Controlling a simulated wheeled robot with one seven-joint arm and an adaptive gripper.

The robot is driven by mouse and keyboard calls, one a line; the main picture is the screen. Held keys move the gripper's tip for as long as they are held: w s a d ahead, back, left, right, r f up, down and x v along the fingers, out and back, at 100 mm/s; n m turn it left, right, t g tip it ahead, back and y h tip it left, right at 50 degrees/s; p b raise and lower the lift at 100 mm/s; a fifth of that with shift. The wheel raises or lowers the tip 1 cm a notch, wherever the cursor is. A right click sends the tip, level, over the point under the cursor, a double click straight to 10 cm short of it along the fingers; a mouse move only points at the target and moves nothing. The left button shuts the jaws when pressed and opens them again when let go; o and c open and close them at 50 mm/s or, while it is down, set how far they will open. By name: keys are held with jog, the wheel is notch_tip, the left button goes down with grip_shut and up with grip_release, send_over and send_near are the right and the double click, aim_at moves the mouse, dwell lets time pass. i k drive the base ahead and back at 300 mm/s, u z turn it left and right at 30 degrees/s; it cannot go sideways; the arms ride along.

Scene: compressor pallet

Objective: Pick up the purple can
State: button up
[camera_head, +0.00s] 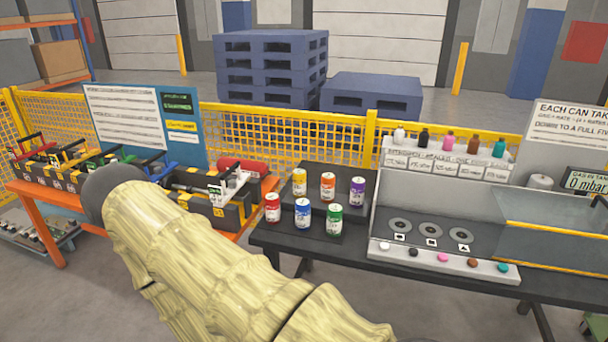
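The purple can (357,191) stands upright at the right end of the back row of cans. It has a pale lid and a white label patch, and most of its front shows. It stands on the raised rear part of a black stand (341,173), and nothing touches it that I can see. My gripper cannot be made out in this view. My yellowish arm crosses the lower left, well left of and nearer than the can.
Orange (328,187) and yellow (299,182) cans stand left of the purple one. Red (272,208), blue (303,214) and green (335,221) cans stand in front. A grey station (440,210) with round pads rises close on the right. A yellow mesh fence (345,137) runs behind.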

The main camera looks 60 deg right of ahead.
aim_at(358, 184)
jog(key=z, duration=0.25)
jog(key=i, duration=1.1)
jog(key=z, duration=1.35)
jog(key=i, duration=0.75)
jog(key=z, duration=0.9)
